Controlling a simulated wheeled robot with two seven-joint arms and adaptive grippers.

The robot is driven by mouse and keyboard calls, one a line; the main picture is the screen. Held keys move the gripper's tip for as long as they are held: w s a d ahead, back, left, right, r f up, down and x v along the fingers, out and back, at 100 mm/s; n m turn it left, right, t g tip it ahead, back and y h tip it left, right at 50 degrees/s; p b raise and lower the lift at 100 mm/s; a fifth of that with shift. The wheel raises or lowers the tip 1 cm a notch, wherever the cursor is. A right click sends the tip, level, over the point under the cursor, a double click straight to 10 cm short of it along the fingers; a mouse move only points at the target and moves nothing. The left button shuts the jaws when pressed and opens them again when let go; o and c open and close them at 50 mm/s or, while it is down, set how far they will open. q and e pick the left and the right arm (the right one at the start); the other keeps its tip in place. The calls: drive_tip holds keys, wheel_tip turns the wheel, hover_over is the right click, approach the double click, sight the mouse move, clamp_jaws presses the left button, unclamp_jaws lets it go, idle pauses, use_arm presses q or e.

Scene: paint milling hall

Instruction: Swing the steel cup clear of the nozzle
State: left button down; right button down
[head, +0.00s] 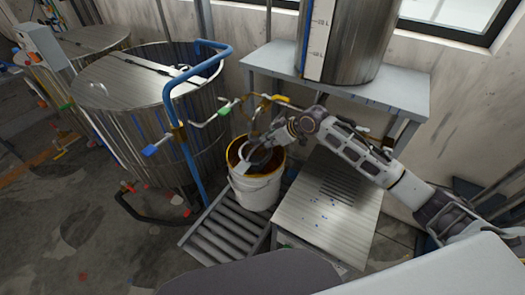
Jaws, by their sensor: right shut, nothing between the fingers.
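My right gripper (262,149) reaches in from the right, over the mouth of a white bucket (258,191). Its fingers are shut with nothing between them. The bucket stands upright, with orange-brown paint around its rim and inside. Thin pipework with a yellow handle (266,97) sits just above and behind the bucket, where the nozzle appears to be; its outlet is too small to make out. I cannot pick out the steel cup for sure; a small pale grey part (243,167) shows at the bucket mouth by the fingers. My left gripper is out of view.
The bucket stands at the far end of a roller conveyor (222,237). A steel table (325,215) lies right of it, under my right arm. A shelf (395,92) carries a steel vessel (352,40). A large steel tank (150,100) with a blue pipe (183,150) stands left.

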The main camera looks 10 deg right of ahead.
drive_tip(key=shift+w+a+f, duration=0.1)
drive_tip(key=shift+f, duration=0.05)
drive_tip(key=shift+x, duration=4.85)
drive_tip(key=shift+s+d+f+p, duration=0.15)
drive_tip(key=shift+s+d+p, duration=0.45)
drive_tip(key=shift+s+d, duration=0.1)
drive_tip(key=shift+s+d+f+p, duration=0.15)
drive_tip(key=shift+s+d+p, duration=0.45)
drive_tip(key=shift+s+d, duration=0.1)
